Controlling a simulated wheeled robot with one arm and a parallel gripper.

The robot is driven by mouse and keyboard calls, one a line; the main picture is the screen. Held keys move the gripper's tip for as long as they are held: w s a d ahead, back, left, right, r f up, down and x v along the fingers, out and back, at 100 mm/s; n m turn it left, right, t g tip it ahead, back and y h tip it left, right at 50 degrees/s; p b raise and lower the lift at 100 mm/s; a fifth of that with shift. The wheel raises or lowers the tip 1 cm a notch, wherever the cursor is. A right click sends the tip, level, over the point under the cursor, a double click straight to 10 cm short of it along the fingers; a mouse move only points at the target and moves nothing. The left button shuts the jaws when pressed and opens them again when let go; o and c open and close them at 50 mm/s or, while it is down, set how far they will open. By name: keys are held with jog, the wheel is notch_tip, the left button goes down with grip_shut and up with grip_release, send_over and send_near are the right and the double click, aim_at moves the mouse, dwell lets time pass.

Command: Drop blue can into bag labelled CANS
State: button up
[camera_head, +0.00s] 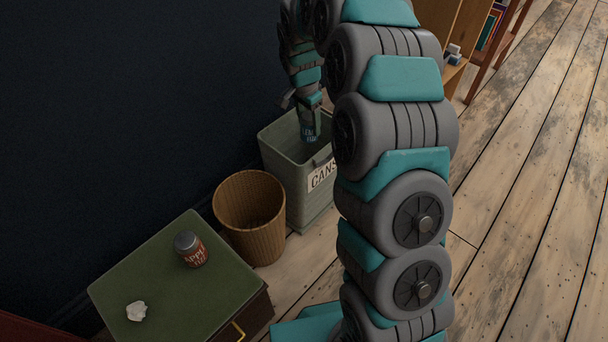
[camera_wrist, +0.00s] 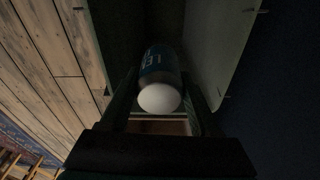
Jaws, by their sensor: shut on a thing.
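The blue can (camera_head: 309,132) hangs from my gripper (camera_head: 306,104) over the mouth of the green-grey bag labelled CANS (camera_head: 318,205). In the wrist view the can (camera_wrist: 158,62) sits between the two fingers of my gripper (camera_wrist: 160,98), with its pale round end toward the camera. The bag's inner walls (camera_wrist: 212,50) surround it there. My gripper is shut on the can. How far the can reaches below the rim is hard to tell. My arm hides the right side of the bag in the head view.
A brown wicker basket (camera_head: 249,222) stands close beside the bag. A green-topped cabinet (camera_head: 150,268) holds a red-labelled can (camera_head: 190,248) and a crumpled white piece (camera_head: 136,311). A dark wall is behind. Wooden floor (camera_head: 530,190) is clear at right; shelves stand at upper right.

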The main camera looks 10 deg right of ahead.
jog(key=o, duration=1.4)
jog(key=shift+c, duration=0.2)
jog(key=r, duration=0.7)
jog(key=shift+s+a+r, duration=0.2)
jog(key=shift+a, duration=0.2)
jog(key=shift+r, duration=0.15)
jog(key=shift+s, duration=0.1)
